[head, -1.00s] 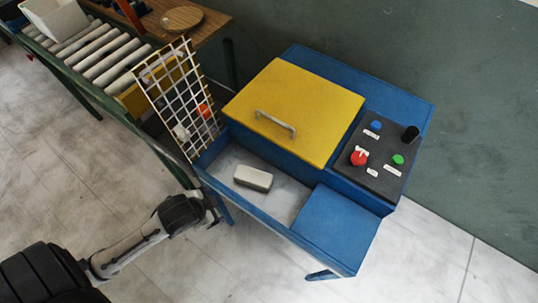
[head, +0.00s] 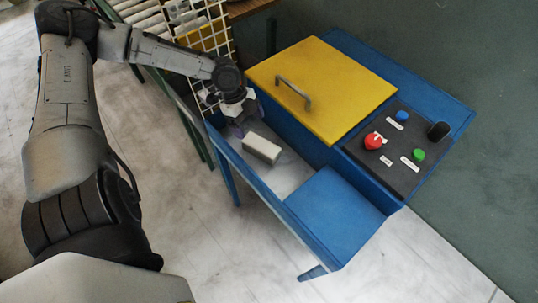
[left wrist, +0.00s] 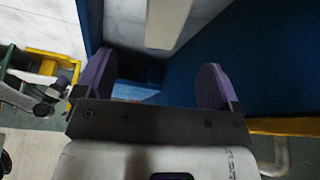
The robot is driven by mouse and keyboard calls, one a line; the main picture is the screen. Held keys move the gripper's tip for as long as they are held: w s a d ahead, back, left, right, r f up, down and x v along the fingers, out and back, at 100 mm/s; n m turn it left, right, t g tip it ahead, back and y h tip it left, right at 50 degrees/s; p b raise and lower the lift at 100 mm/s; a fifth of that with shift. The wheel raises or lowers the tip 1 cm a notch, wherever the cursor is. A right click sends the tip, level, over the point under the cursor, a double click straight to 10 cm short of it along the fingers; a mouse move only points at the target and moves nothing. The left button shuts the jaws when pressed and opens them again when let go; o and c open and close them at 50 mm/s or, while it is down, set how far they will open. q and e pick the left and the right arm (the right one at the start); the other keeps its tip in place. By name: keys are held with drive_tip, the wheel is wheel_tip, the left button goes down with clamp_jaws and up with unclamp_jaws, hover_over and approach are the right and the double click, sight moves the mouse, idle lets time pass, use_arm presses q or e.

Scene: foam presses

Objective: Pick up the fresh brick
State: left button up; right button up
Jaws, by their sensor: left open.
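The fresh brick (head: 262,148) is a pale grey-white block lying in the open tray (head: 288,172) at the front of the blue press. My left gripper (head: 240,128) hangs over the tray's left end, just to the left of the brick and apart from it. In the left wrist view, the left gripper (left wrist: 160,90) is open, its two purple fingers spread with nothing between them. The brick (left wrist: 168,22) shows there beyond the fingertips, cut off by the top edge. My right gripper is not in view.
The press has a closed yellow lid (head: 320,85) with a metal handle close behind the brick. A white wire grid (head: 205,38) stands upright beside my left wrist. A control panel (head: 400,148) with red, blue and green buttons is at right.

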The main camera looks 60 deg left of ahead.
sight(259, 143)
use_arm(q)
drive_tip(key=shift+w+a, duration=0.2)
drive_tip(key=shift+a, duration=0.05)
drive_tip(key=shift+w+f+b, duration=0.15)
drive_tip(key=shift+f+b, duration=0.2)
drive_tip(key=shift+b, duration=0.2)
drive_tip(key=b+x, duration=0.4)
drive_tip(key=x, duration=0.1)
drive_tip(key=shift+d+f, duration=0.15)
drive_tip(key=b+x, duration=0.4)
drive_tip(key=b, duration=0.1)
drive_tip(key=shift+f+b, duration=0.35)
drive_tip(key=shift+f, duration=0.1)
drive_tip(key=shift+w+d+f+b, duration=0.15)
drive_tip(key=shift+f+b, duration=0.25)
drive_tip(key=shift+b, duration=0.35)
drive_tip(key=shift+r, duration=0.1)
drive_tip(key=shift+c, duration=0.4)
drive_tip(key=c, duration=1.1)
